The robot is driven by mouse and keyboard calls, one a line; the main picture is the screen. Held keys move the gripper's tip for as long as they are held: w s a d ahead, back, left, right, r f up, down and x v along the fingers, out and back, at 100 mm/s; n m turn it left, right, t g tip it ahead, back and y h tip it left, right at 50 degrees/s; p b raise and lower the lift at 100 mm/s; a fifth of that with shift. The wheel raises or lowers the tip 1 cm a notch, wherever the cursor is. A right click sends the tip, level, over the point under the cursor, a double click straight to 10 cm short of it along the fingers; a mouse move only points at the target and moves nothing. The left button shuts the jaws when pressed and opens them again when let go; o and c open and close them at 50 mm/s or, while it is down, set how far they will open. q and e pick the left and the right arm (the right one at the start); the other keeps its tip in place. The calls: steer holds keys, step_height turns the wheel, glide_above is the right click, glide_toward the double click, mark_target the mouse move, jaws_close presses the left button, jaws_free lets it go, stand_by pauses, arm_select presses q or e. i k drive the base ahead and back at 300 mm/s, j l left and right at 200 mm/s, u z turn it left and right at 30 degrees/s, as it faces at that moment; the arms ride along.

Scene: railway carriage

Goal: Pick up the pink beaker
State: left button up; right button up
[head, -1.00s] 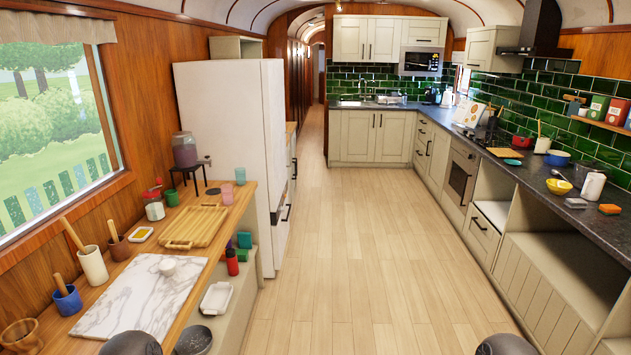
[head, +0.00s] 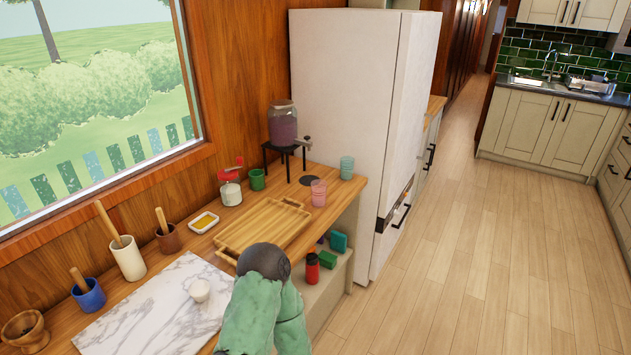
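The pink beaker (head: 318,193) stands upright on the wooden counter (head: 352,186), near its right edge and to the right of the wooden tray. A teal beaker (head: 346,167) stands just behind it to the right, and a green cup (head: 257,179) stands farther left. A green arm link of mine with a dark round cap rises from the bottom middle, in front of the counter edge, apart from the pink beaker in the picture. Neither of my grippers is in view.
A wooden tray (head: 265,228) lies left of the beaker. A drink dispenser (head: 283,128) on a black stand is behind it, near the white fridge (head: 345,100). A marble board (head: 160,310) lies nearer. A red bottle (head: 312,268) stands on a lower shelf. The floor at right is clear.

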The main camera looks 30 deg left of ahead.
mark_target(319, 194)
steer(key=i+l+u, duration=0.1)
steer(key=i+u, duration=0.3)
steer(key=i+l+u, duration=0.1)
steer(key=u, duration=0.3)
steer(key=i+l+u, duration=0.5)
steer(key=u, duration=0.3)
steer(key=i+l+u, duration=0.1)
steer(key=l+u, duration=0.3)
